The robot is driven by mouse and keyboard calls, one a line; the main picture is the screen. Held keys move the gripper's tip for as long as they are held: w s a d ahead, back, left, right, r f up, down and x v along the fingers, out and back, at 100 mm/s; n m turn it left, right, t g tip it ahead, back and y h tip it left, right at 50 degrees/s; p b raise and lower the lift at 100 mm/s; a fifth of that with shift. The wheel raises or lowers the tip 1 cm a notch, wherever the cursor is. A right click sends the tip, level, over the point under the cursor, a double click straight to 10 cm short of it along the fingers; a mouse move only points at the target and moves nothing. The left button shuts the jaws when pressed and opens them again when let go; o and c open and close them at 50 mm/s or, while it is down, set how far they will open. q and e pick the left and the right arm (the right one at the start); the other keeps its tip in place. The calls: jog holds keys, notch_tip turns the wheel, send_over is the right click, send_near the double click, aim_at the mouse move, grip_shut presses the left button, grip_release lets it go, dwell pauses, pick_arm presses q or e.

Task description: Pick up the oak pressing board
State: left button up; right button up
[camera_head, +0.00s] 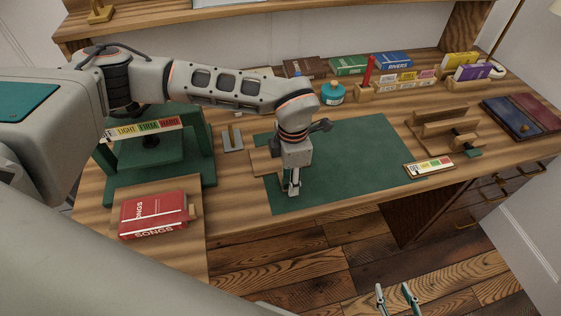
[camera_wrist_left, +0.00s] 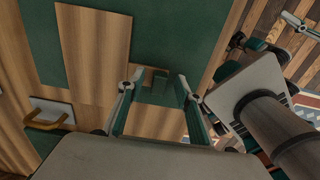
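The oak pressing board (camera_head: 263,162) appears to be the flat light-brown board lying across the left edge of the green mat (camera_head: 365,160). In the left wrist view the board (camera_wrist_left: 95,45) lies left of the fingers. My left gripper (camera_head: 292,188) points down over the mat, just right of and nearer than the board. In the left wrist view its fingers (camera_wrist_left: 156,97) are spread apart, not around the board. Part of the board is hidden behind my left arm in the head view. My right gripper (camera_head: 397,300) is open and empty, low beyond the table's front edge.
A green press (camera_head: 185,165) and a red book (camera_head: 153,214) stand at left. A grey plate with a brass part (camera_head: 232,138) lies beyond the board. A turquoise pot (camera_head: 333,93) and several books line the back. The mat's right part is clear.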

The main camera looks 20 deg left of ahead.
pick_arm(q)
grip_shut()
jog(key=shift+r, duration=0.15)
